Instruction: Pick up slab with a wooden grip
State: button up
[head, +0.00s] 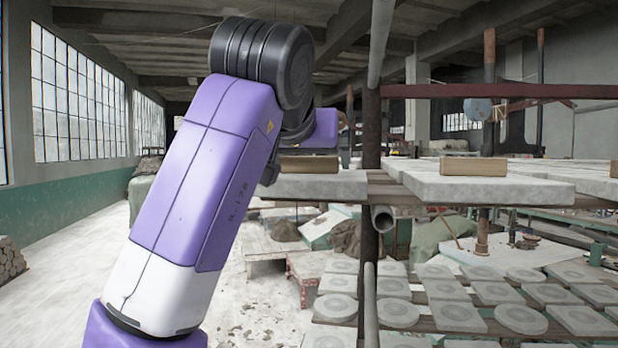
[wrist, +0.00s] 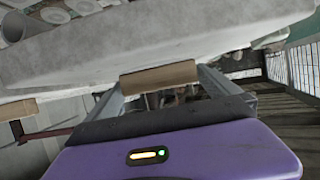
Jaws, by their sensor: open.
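In the head view, a pale grey slab (head: 325,188) with a tan wooden grip (head: 308,165) on top lies on the rack just right of my arm. In the wrist view, which looks upside down, the slab (wrist: 150,42) fills the upper part. Its wooden grip (wrist: 158,78) shows between the fingers of my gripper (wrist: 157,88). The fingers are apart, one on each side of the grip as seen there; I cannot tell whether they touch it. In the head view my arm hides the fingers.
A second slab (head: 490,188) with its own wooden grip (head: 473,167) lies to the right, beyond a rusty upright post (head: 371,130). Another grip (head: 614,168) shows at the right edge. Lower shelves hold several slabs with round discs (head: 400,312). Open floor (head: 75,270) lies at left.

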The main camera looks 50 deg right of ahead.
jog(key=shift+c, duration=0.4)
jog(key=c, duration=1.4)
jog(key=shift+r, duration=0.15)
jog(key=c, duration=0.3)
